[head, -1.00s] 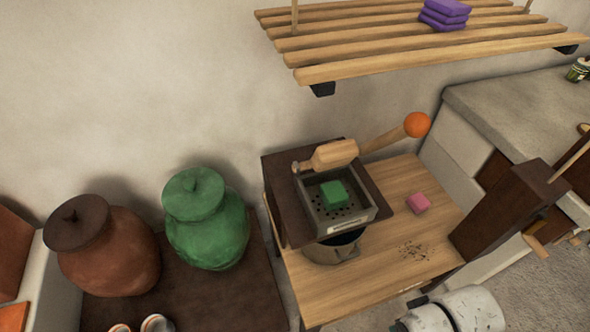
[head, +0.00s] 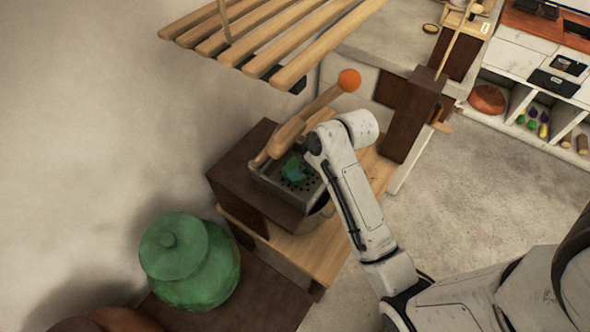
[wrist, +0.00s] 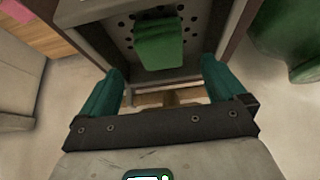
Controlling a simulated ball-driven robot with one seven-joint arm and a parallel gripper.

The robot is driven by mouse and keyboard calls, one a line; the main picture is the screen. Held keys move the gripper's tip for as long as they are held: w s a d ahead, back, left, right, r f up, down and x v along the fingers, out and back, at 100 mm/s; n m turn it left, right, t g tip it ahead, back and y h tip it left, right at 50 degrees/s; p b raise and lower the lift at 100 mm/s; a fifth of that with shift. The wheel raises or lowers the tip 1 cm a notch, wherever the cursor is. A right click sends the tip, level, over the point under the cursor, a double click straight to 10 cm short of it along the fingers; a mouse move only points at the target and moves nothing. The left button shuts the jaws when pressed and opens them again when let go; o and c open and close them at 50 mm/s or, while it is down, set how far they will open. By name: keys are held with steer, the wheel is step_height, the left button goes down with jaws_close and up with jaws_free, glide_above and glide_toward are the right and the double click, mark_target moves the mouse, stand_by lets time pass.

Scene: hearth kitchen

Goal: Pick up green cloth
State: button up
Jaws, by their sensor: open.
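The green cloth (wrist: 158,45) is a small folded block lying in a grey metal tray with holes (wrist: 193,72). The tray shows in the head view, set in a dark brown box (head: 232,178). My gripper (wrist: 163,84) is open, its two teal fingers apart with nothing between them. In the wrist view the cloth lies beyond the fingertips, roughly centred between them, and no contact shows. In the head view my arm hides most of the gripper, and green and teal patches overlap at the tray.
A wooden lever with an orange ball (head: 349,80) rises over the tray. A slatted shelf (head: 270,35) hangs above. A green lidded jar (head: 190,265) stands at lower left. A pink block (wrist: 17,9) lies on the wooden table. Open floor (head: 510,180) is at right.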

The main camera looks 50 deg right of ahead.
steer(key=shift+s+x, duration=0.15)
steer(key=shift+x, duration=1.25)
steer(key=shift+s+x, duration=0.1)
steer(key=shift+x, duration=1.35)
steer(key=shift+f, duration=0.15)
steer(key=shift+c, duration=0.4)
steer(key=c, duration=1)
